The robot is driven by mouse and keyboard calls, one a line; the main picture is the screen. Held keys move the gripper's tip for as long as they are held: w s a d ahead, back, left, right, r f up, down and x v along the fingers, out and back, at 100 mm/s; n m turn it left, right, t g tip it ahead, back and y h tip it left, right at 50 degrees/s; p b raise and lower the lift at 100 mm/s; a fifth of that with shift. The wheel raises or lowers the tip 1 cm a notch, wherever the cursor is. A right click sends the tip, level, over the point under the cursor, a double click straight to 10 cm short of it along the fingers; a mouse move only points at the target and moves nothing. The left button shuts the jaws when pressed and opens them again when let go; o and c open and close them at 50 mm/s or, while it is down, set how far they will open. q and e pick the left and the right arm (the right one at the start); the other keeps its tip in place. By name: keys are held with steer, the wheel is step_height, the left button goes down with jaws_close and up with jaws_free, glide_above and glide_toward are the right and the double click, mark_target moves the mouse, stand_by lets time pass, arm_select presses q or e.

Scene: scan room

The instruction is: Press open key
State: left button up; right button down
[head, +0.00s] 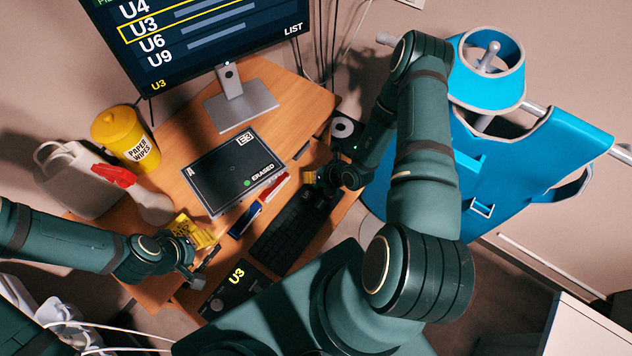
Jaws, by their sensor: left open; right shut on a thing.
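A dark keyboard (284,240) lies on the wooden desk, partly behind my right arm. I cannot read which key is the open key. A dark unit showing "U3" in yellow (234,287) sits at the desk's near edge. The monitor (200,40) lists U4, U3, U6 and U9, with U3 framed in yellow. My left gripper (203,266) is open, just left of the U3 unit and below a yellow printed item (190,230). My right gripper (318,178) is at the keyboard's far end. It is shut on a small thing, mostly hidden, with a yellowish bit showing.
A black plate reading "ERASED" (235,170) lies mid-desk. Red-and-white and blue items (268,193) lie beside it. A yellow paper wipes tub (124,138) and white bottles (78,178) stand left. A blue chair-like frame (500,180) stands right. Bare desk (295,95) shows beside the monitor stand.

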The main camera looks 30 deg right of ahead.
steer(key=shift+f, duration=0.1)
stand_by(0.3)
steer(key=shift+f+b, duration=0.35)
steer(key=shift+f+b, duration=0.35)
steer(key=shift+f, duration=0.05)
stand_by(0.7)
steer(key=shift+r, duration=0.15)
steer(key=shift+r+p, duration=0.65)
steer(key=shift+r, duration=0.05)
steer(key=shift+r+p, duration=1.95)
steer(key=shift+r, duration=0.65)
steer(key=shift+f, duration=0.1)
